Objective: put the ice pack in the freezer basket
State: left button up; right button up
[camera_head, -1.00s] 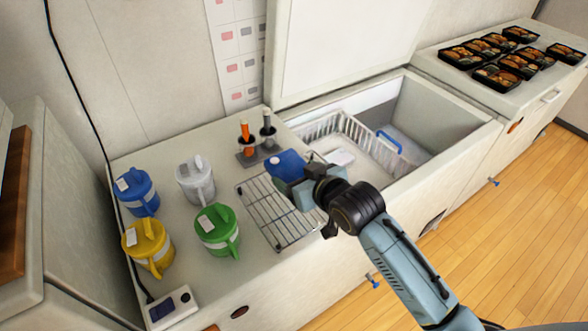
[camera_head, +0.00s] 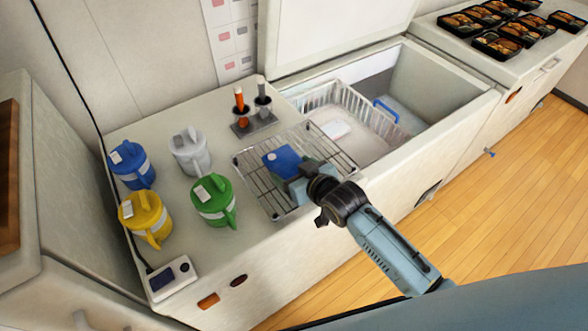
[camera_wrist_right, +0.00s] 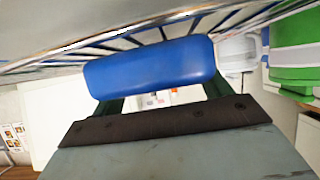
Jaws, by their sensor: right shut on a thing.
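My right gripper (camera_head: 289,172) is shut on the blue ice pack (camera_head: 280,160), over the wire rack (camera_head: 247,172) on the counter. In the right wrist view the ice pack (camera_wrist_right: 150,70) fills the space between the fingers (camera_wrist_right: 160,98), with the rack's wires (camera_wrist_right: 130,42) close beyond it. I cannot tell whether the pack touches the rack. The white freezer basket (camera_head: 372,112) sits inside the open chest freezer, right of and beyond the gripper. A flat white item (camera_head: 335,129) lies in it. My left gripper is not in view.
Blue (camera_head: 132,165), white (camera_head: 189,152), green (camera_head: 213,200) and yellow (camera_head: 146,219) jugs stand left of the rack. A holder (camera_head: 255,124) with orange and grey handled tools stands behind it. The freezer lid (camera_head: 335,30) is raised. Bento trays (camera_head: 497,46) lie far right.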

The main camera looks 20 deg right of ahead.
jog(key=shift+f, duration=0.1)
jog(key=o, duration=1.2)
